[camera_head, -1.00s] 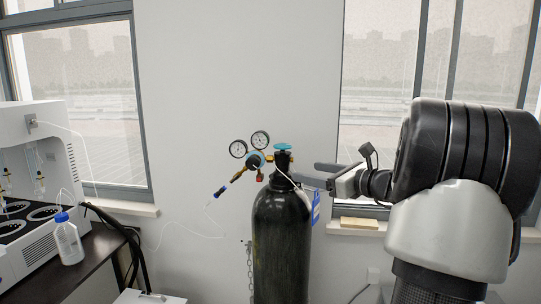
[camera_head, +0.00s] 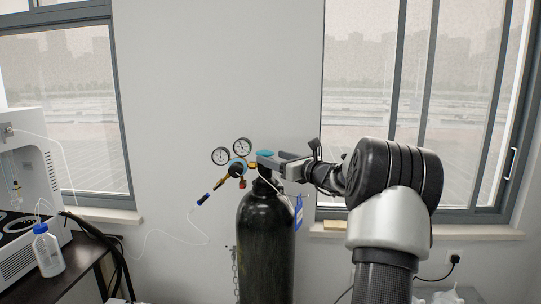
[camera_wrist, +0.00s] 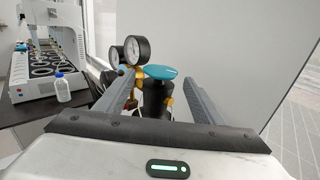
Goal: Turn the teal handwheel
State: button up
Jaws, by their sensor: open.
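The teal handwheel (camera_wrist: 161,72) sits on top of the black gas cylinder (camera_head: 266,235). In the head view the handwheel (camera_head: 265,153) shows just left of my gripper (camera_head: 270,160) and is partly hidden by it. In the wrist view my gripper (camera_wrist: 158,82) is open, with one finger on each side of the handwheel and cylinder valve. The handwheel lies between the fingers near their tips, with a gap visible to the right finger. I cannot tell whether the left finger touches anything.
A regulator with two round gauges (camera_head: 231,152) is fixed left of the valve, close to the left finger in the wrist view. A blue tag (camera_head: 298,212) hangs at the cylinder's right. A bench with a white machine (camera_head: 30,170) and a blue-capped bottle (camera_head: 47,250) stands at the left.

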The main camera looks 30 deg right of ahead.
jog(key=shift+w+a, duration=0.2)
jog(key=shift+w, duration=1)
jog(key=c, duration=0.9)
jog(key=shift+o, duration=0.2)
